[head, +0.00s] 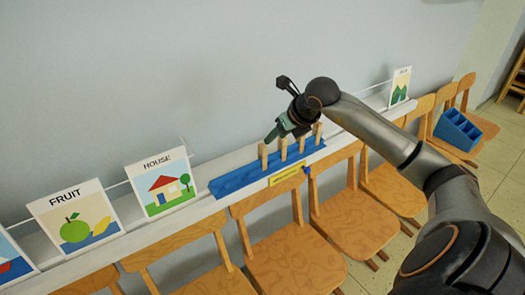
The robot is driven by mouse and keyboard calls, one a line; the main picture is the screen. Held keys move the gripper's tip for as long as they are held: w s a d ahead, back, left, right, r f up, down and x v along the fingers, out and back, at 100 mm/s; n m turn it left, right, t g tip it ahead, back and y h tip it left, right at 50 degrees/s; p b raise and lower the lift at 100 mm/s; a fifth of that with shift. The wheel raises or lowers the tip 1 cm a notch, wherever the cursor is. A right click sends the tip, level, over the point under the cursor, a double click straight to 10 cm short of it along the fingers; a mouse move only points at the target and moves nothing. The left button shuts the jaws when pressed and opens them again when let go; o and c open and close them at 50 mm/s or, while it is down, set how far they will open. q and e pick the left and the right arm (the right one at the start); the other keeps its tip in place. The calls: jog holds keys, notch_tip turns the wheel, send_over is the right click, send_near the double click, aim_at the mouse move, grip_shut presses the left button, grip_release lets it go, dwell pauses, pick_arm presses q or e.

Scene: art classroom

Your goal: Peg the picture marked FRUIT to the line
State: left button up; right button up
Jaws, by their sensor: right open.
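The picture marked FRUIT (74,216), a white card with a green apple and a yellow shape, stands upright on the white ledge (190,209) at the left. A thin line (117,184) runs along the wall behind the pictures; no peg shows on the FRUIT card. Several wooden pegs (263,156) stand upright in a blue holder (236,181) with a yellow label. My right gripper (284,131) is open over the holder, close to the pegs; whether it touches one I cannot tell. It partly hides the line and wall behind. My left gripper is not in view.
A HOUSE picture (160,183) stands right of FRUIT, and a boat picture (12,262) is cut off at the left edge. Another picture (400,86) is at the far right. Wooden chairs (287,262) line the ledge's front. A blue crate (457,131) sits on a chair.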

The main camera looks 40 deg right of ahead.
aim_at(264, 147)
jog(key=b+x, duration=0.3)
jog(key=x, duration=0.8)
jog(key=shift+s, duration=0.1)
jog(key=shift+w+f+b, duration=0.3)
jog(key=shift+w, duration=0.05)
grip_shut()
jog(key=shift+r, duration=0.1)
jog(key=shift+r+p, duration=2.15)
jog(key=shift+r, duration=0.9)
